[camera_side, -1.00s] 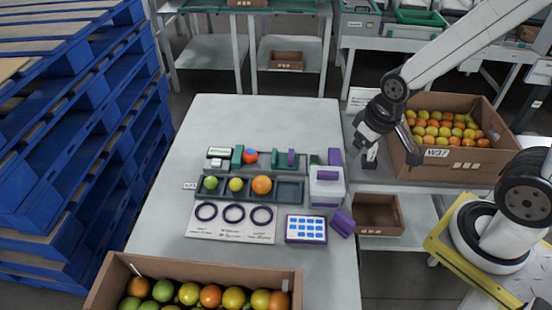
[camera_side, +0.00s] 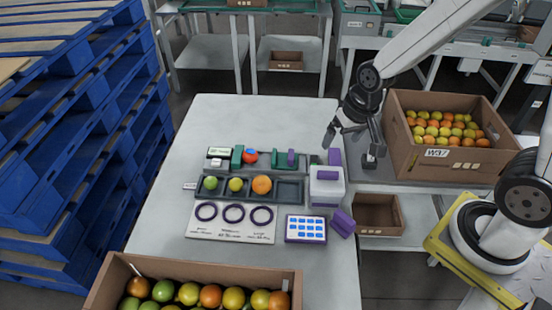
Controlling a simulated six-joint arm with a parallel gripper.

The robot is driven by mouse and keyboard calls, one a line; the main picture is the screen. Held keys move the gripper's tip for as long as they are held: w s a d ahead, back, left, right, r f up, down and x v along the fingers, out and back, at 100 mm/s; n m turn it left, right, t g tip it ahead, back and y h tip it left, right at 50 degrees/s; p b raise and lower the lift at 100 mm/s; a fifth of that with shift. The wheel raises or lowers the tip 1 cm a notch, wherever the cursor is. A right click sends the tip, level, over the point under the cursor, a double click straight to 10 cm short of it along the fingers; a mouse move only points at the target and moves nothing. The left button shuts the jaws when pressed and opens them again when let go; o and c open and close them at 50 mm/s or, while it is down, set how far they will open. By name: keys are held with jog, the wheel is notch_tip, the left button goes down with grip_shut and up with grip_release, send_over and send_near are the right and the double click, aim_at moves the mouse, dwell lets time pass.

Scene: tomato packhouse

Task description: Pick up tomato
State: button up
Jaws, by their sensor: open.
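Three tomatoes sit in separate compartments of a dark grey tray (camera_side: 291,189) on the table: a green tomato (camera_side: 210,183), a yellow-green tomato (camera_side: 236,185) and a larger orange tomato (camera_side: 261,184). The tray's right compartment looks empty. My gripper (camera_side: 352,147) is open and empty, fingers pointing down. It is above the table's right edge, up and to the right of the tray and apart from the tomatoes. More tomatoes fill a cardboard box (camera_side: 437,153) at the right and a long box (camera_side: 203,274) at the front.
A white-and-purple device (camera_side: 326,186) stands right of the tray. A board with three dark rings (camera_side: 233,236) and a panel with blue squares (camera_side: 305,229) lie in front. Green fixtures and a red-and-blue ball (camera_side: 250,156) are behind. The table's left side (camera_side: 165,200) is clear.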

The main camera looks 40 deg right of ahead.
jog(key=w+a+f+m+y, duration=0.1)
jog(key=w+f+m, duration=0.2)
jog(key=w+m, duration=0.35)
jog(key=w+f+m, duration=0.3)
jog(key=w+m, duration=0.2)
jog(key=w, duration=0.3)
jog(key=m+t+y, duration=0.1)
jog(key=m, duration=1.3)
send_over(253, 153)
jog(key=s+d, duration=0.2)
jog(key=s, duration=0.1)
notch_tip(253, 153, down, 12)
jog(key=r, duration=0.1)
jog(key=shift+x, duration=1.65)
jog(key=shift+w+a, duration=0.15)
jog(key=shift+a, duration=0.05)
jog(key=shift+w+x, duration=0.2)
jog(key=shift+x, duration=2.3)
jog(key=shift+r, duration=0.1)
jog(key=c, duration=0.7)
